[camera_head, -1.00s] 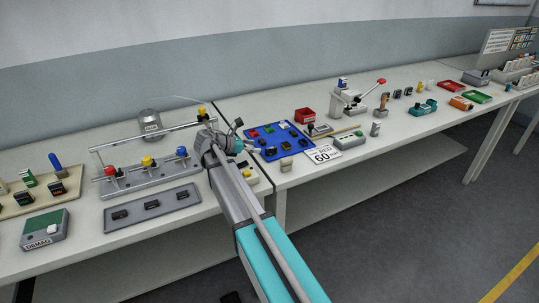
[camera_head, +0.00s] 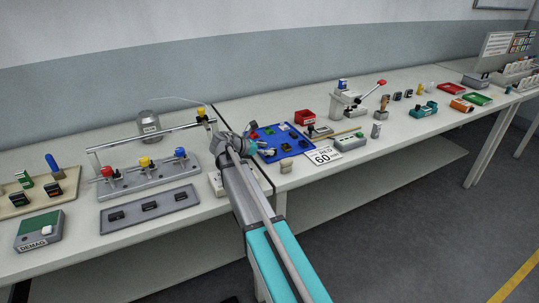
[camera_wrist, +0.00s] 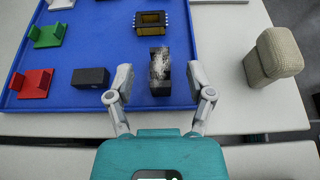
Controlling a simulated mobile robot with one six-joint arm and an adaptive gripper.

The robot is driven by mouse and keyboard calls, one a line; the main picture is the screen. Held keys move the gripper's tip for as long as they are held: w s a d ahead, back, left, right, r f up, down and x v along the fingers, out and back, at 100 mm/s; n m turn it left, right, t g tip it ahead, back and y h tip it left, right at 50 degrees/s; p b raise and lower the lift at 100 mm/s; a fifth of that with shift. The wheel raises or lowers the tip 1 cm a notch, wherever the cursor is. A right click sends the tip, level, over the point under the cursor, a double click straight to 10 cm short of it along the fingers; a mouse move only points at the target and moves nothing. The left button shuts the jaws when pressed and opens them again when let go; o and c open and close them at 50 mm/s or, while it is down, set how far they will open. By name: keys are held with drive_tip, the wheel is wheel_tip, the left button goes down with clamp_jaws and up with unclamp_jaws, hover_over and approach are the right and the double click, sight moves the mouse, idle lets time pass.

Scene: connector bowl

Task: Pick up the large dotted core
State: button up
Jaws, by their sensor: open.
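A dark core with a pale speckled face (camera_wrist: 160,66) lies on the blue tray (camera_wrist: 115,47), near its front edge, in the wrist view. It appears to be the large dotted core. My gripper (camera_wrist: 159,84) is open, with one finger on each side of this core and a gap on both sides. The core is not gripped. In the head view my gripper (camera_head: 262,147) is over the left part of the blue tray (camera_head: 304,148), and I cannot make out the core there.
Beside the core on the tray are a black block (camera_wrist: 90,78) and a yellow-black coil former (camera_wrist: 150,22). Red (camera_wrist: 32,84) and green (camera_wrist: 47,36) brackets lie left. A beige block (camera_wrist: 271,57) stands just right of the tray. The table's front edge is close.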

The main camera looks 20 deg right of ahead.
sight(275, 148)
drive_tip(key=shift+b+x, duration=0.65)
drive_tip(key=shift+x, duration=1.45)
drive_tip(key=shift+c, duration=0.2)
clamp_jaws()
